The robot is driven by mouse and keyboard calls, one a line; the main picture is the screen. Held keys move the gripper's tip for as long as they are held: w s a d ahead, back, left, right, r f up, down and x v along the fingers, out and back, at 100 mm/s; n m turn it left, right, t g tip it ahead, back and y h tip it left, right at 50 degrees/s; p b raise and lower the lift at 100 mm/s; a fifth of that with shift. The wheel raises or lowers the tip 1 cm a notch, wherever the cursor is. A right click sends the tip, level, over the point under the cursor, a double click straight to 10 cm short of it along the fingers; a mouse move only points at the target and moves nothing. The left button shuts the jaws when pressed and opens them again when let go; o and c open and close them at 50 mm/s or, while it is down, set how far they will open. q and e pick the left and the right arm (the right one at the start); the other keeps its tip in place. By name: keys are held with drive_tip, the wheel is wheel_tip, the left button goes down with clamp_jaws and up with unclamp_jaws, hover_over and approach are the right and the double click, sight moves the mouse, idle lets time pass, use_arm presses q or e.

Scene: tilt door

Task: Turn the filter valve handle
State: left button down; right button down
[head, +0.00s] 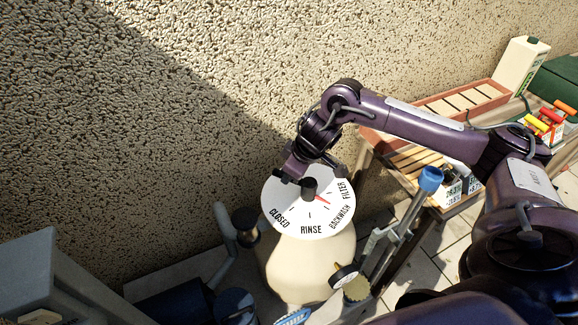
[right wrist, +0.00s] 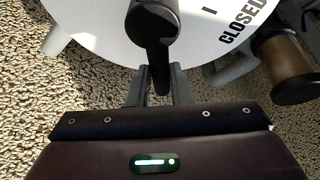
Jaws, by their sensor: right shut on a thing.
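The filter valve's round white dial (head: 285,193) sits on top of a cream tank (head: 300,270). It is marked CLOSED, RINSE, BACKWASH and FILTER. The dark valve handle (head: 310,186) rises at the dial's middle, and a red pointer (head: 323,199) points right, roughly between FILTER and BACKWASH. My right gripper (right wrist: 161,80) reaches in over the dial's far edge. In the right wrist view its two fingers are shut on the free end of the black handle (right wrist: 155,35), one on each side. Part of the handle is hidden by my gripper in the head view. My left gripper is not in view.
A rough pebbled wall (head: 150,110) stands behind the tank. A pressure gauge (head: 343,277) and a blue-capped pipe (head: 430,180) are close on the right. A grey pipe (head: 222,255) is on the left. A wooden bench with trays (head: 463,100) and bottles stands at right.

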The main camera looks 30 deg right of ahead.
drive_tip(key=shift+w+d+r+m+h+p, duration=0.15)
drive_tip(key=shift+d+m+h+p, duration=0.1)
drive_tip(key=shift+m+p, duration=0.35)
drive_tip(key=shift+w+d+m+h+p, duration=0.2)
drive_tip(key=shift+m+p, duration=0.3)
drive_tip(key=shift+p, duration=0.2)
drive_tip(key=c, duration=1.3)
unclamp_jaws()
drive_tip(key=shift+s, duration=0.1)
drive_tip(key=b+v, duration=0.1)
drive_tip(key=v, duration=0.6)
drive_tip(key=shift+s+d+r, duration=0.1)
drive_tip(key=shift+s+r, duration=0.1)
drive_tip(key=shift+r, duration=0.05)
drive_tip(key=shift+f, duration=0.1)
